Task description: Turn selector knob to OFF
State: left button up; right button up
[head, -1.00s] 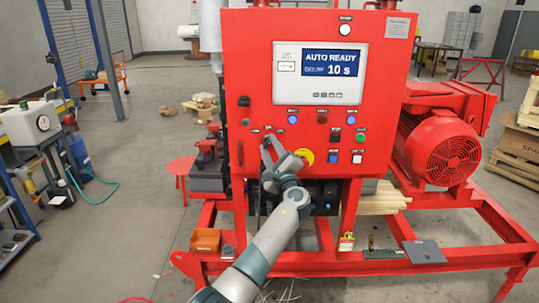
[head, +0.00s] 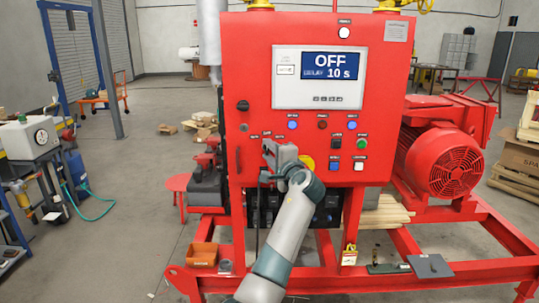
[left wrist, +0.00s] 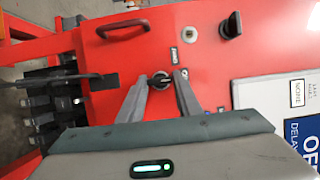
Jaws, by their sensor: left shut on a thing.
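The selector knob (left wrist: 160,80) is a small dark knob with a light ring on the red control panel (head: 395,60). In the left wrist view the two grey fingers of my left gripper (left wrist: 164,77) reach the panel on either side of it, shut on the knob. In the head view my left gripper (head: 267,148) is at the panel's lower left and hides the knob. The display (head: 328,66) above reads "OFF" with "DELAY 10 s". My right gripper is not in view.
A larger black rotary switch (left wrist: 230,25) and a dark door handle (left wrist: 122,29) are on the same panel near my left gripper. Buttons and a yellow-ringed control (head: 308,162) sit to its right. A red motor (head: 440,160) stands right of the panel.

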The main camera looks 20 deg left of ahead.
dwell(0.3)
pick_arm(q)
jog(key=o, duration=1)
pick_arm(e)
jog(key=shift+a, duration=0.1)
pick_arm(q)
jog(key=shift+o, duration=0.2)
jog(key=shift+f, duration=0.1)
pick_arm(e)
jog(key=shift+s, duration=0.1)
